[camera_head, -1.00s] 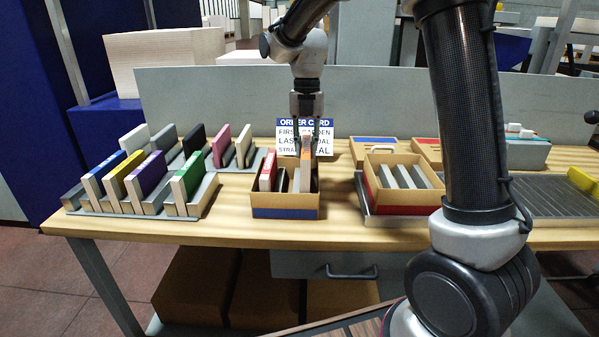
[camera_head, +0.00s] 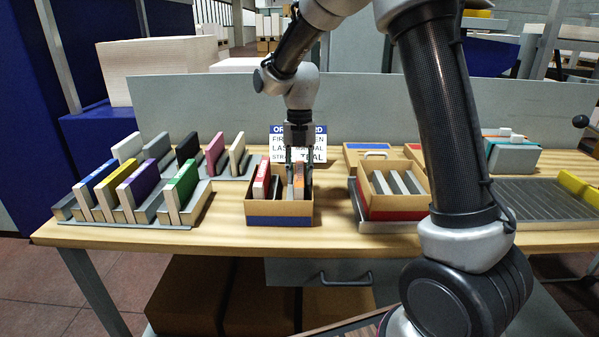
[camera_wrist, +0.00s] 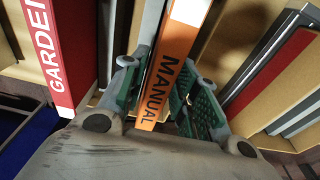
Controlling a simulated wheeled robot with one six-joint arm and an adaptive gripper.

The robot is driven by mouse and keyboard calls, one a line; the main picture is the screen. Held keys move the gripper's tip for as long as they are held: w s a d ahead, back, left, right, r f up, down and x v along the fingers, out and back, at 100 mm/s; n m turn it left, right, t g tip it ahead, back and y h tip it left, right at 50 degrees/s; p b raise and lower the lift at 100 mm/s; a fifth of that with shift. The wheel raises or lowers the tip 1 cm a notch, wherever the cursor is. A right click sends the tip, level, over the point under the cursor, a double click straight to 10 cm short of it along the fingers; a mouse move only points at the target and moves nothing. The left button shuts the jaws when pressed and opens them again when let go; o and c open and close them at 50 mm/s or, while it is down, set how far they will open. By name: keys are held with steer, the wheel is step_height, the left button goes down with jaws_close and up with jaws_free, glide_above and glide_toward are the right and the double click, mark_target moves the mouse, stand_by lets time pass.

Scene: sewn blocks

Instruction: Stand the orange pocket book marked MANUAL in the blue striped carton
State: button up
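The orange and white MANUAL book (camera_head: 299,183) stands in the right part of the blue striped carton (camera_head: 280,209), its orange spine up. In the wrist view the MANUAL spine (camera_wrist: 170,75) lies between the two green-padded fingers. My gripper (camera_head: 299,157) is above the carton, its fingers on either side of the book. In the wrist view my gripper (camera_wrist: 160,95) looks open, with a gap between the book and the right finger. The book's lower part is hidden by the carton's front wall.
A red GARDEN book (camera_head: 262,180) stands in the carton's left part, with grey dividers between. A red striped carton (camera_head: 395,190) stands to the right. A rack of coloured books (camera_head: 135,222) is at the left. The order card (camera_head: 316,142) stands behind.

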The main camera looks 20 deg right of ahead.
step_height(320, 180, up, 12)
steer(key=w, duration=0.1)
steer(key=s+d+r+m+t, duration=0.1)
steer(key=s+d+r+m, duration=0.35)
steer(key=s+m, duration=0.2)
steer(key=s+d+f+m+t, duration=0.1)
steer(key=s+d+m, duration=0.4)
steer(key=s+m, duration=0.5)
steer(key=s+d+f+m+t, duration=0.2)
steer(key=s+d+m, duration=0.3)
steer(key=s+m, duration=0.6)
steer(key=m+t, duration=0.1)
steer(key=m, duration=0.4)
steer(key=shift+d+f+t, duration=0.15)
steer(key=shift+d+t, duration=0.05)
steer(key=shift+t, duration=0.2)
